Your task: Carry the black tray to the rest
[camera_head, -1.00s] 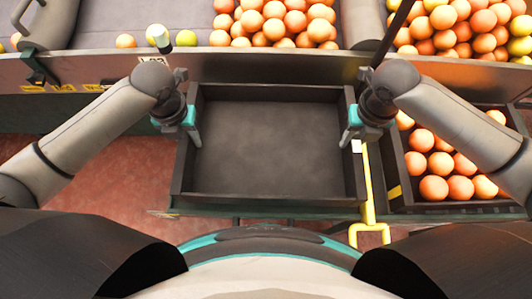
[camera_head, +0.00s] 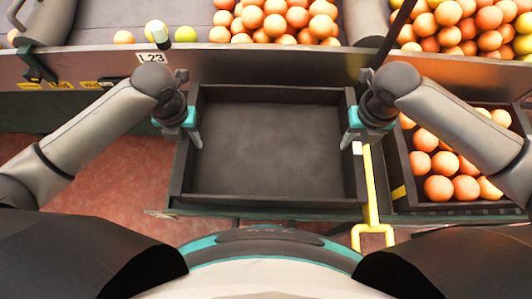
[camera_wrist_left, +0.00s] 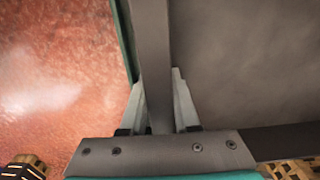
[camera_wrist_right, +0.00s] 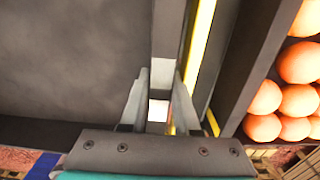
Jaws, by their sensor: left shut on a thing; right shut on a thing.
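The black tray (camera_head: 270,203) is empty and sits level in front of me, in the middle of the head view. My left gripper (camera_head: 195,135) is shut on its left wall; in the left wrist view the fingers (camera_wrist_left: 160,105) straddle that wall (camera_wrist_left: 152,40). My right gripper (camera_head: 350,135) is shut on its right wall; in the right wrist view the fingers (camera_wrist_right: 160,105) straddle that wall (camera_wrist_right: 167,35), with a white patch between them. A green edge shows beside the tray in the left wrist view. What lies under the tray is mostly hidden.
A dark crate of oranges (camera_head: 400,150) stands close to the tray's right, with a yellow bar (camera_head: 370,190) between. Behind the tray runs a conveyor wall (camera_head: 270,66) labelled L23, with oranges beyond. Reddish floor (camera_head: 90,165) lies open at the left.

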